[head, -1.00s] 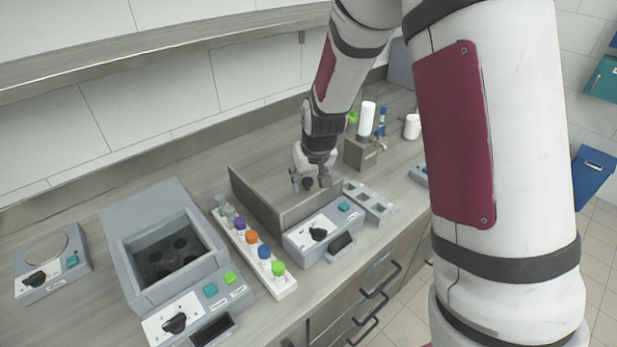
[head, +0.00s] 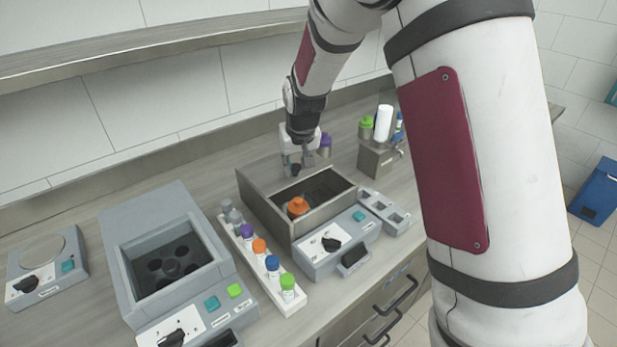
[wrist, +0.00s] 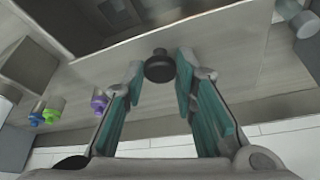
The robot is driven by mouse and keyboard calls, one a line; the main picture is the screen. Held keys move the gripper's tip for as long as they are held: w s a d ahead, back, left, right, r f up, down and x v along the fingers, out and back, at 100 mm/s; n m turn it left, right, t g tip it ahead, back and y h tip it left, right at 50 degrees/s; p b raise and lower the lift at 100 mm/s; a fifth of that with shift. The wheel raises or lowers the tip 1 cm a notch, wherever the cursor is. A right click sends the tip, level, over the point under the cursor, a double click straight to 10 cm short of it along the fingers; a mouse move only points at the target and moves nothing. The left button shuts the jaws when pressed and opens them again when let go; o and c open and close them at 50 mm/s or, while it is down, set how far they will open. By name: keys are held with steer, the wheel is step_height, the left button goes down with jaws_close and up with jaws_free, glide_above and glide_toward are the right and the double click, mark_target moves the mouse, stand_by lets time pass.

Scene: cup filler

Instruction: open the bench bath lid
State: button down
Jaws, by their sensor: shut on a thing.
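The bench bath (head: 322,212) is a grey box with a control panel on its front, right of the middle of the head view. Its front part is uncovered, showing a dark well with an orange-capped bottle (head: 298,206) inside. The lid (wrist: 228,52) is a flat grey panel, seen in the wrist view set back from the dark opening. Its round black knob (wrist: 158,66) stands between my fingertips. My gripper (head: 298,165) is shut on this knob at the back of the bath. In the head view my gripper and arm hide part of the lid.
A white rack (head: 262,262) of colour-capped tubes stands left of the bath. A grey device with an open well (head: 190,300) is farther left. A small grey block with holes (head: 385,212) adjoins on the right. Bottles, including a green-capped one (head: 366,128), stand behind. A shelf overhangs the back.

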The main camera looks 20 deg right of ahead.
steer(key=shift+w+a, duration=0.2)
steer(key=shift+w, duration=0.3)
steer(key=c, duration=1.3)
jaws_free()
steer(key=v, duration=1.2)
steer(key=shift+r, duration=0.1)
